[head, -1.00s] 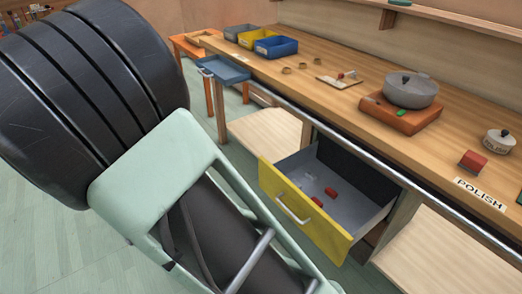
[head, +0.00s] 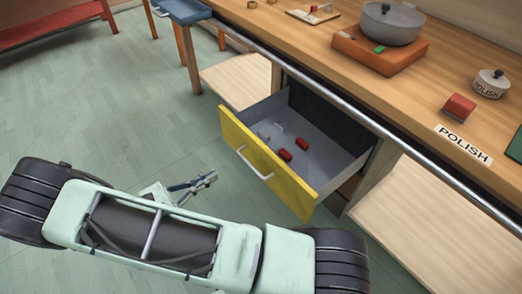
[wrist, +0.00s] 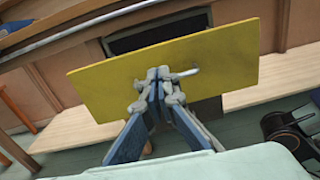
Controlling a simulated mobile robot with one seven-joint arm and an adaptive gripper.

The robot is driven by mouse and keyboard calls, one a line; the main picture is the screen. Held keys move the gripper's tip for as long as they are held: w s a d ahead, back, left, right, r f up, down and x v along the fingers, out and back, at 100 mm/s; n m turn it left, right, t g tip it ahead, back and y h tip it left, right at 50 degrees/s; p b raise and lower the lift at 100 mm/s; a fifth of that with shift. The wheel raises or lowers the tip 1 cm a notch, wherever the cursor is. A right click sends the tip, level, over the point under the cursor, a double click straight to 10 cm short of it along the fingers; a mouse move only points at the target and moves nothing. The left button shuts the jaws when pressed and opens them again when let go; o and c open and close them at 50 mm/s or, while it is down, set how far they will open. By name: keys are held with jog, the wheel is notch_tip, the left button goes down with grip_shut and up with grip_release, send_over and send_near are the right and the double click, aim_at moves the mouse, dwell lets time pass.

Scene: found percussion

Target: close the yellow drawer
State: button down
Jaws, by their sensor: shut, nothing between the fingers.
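The yellow drawer (head: 262,162) stands pulled out from under the workbench, with a pale bar handle (head: 254,163) on its front. Its grey inside holds red pieces (head: 285,154) and pale grey pieces. My gripper (head: 211,177) is shut and empty, out in front of the drawer front and left of the handle in the head view. In the wrist view my gripper (wrist: 164,74) covers the middle of the yellow front (wrist: 225,62), with the handle (wrist: 190,71) showing just right of the fingertips. I cannot tell whether the fingertips touch the front.
The wooden workbench (head: 300,45) has a metal rail (head: 325,98) along its edge above the drawer. A blue tray-like drawer (head: 183,11) sticks out at the far left. Pale lower shelves (head: 238,78) flank the drawer.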

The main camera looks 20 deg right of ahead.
aim_at(259, 148)
jog(key=shift+t, duration=0.4)
jog(key=x, duration=0.9)
jog(key=f+b+x, duration=0.1)
jog(key=x, duration=0.3)
jog(key=shift+d, duration=0.25)
jog(key=shift+w+d+r, duration=0.1)
jog(key=shift+w+d, duration=0.1)
jog(key=shift+d, duration=0.35)
